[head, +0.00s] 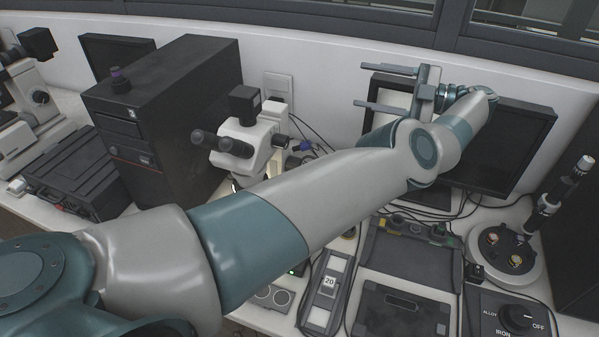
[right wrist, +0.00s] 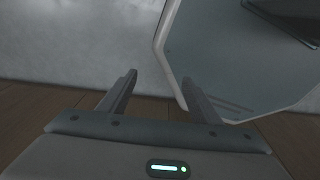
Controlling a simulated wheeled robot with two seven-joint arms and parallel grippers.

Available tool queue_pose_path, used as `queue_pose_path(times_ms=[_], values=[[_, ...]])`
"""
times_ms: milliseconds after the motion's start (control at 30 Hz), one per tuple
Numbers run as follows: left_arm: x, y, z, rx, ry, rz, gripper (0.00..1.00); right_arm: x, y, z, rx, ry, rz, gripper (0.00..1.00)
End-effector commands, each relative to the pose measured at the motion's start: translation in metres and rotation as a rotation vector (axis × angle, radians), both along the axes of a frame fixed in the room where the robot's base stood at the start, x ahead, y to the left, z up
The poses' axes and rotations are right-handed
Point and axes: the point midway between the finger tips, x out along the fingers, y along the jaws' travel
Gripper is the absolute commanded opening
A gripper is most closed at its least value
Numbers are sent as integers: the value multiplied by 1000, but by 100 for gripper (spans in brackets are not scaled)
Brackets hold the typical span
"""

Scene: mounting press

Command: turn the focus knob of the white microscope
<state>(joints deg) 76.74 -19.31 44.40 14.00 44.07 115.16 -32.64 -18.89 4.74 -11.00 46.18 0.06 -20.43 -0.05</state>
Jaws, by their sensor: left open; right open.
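A white microscope (head: 258,140) with black eyepieces stands right of the black computer tower. My left arm passes in front of its lower part, so its focus knob cannot be made out. A second pale microscope (head: 22,100) stands at the far left, with a dark round knob (head: 40,97) on its side. My left gripper (head: 360,86) is open and empty, raised in front of the monitor, to the right of the central microscope and apart from it. My right gripper (right wrist: 160,78) is open and empty in the right wrist view, with no microscope in sight there.
A black computer tower (head: 160,110) stands left of the central microscope. A monitor (head: 515,140), a dark tray (head: 400,312), a control box with a dial (head: 515,318) and a round-based instrument (head: 505,255) crowd the right side. Cables lie between them.

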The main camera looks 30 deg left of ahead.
Motion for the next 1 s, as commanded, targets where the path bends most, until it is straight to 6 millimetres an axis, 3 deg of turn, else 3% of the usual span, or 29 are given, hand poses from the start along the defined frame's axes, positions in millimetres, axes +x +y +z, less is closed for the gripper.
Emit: queue_pose_path(times_ms=[33,400,700,1000], values=[[0,0,-14,0,0,0,58,7,1,-11,2,-7,-1,58],[0,0,-99,0,0,0,58,73,16,-40,11,-43,-10,58],[0,0,-171,0,0,0,58,120,25,-43,18,-75,-19,58],[0,0,-243,0,0,0,58,150,30,-32,25,-106,-24,58]])
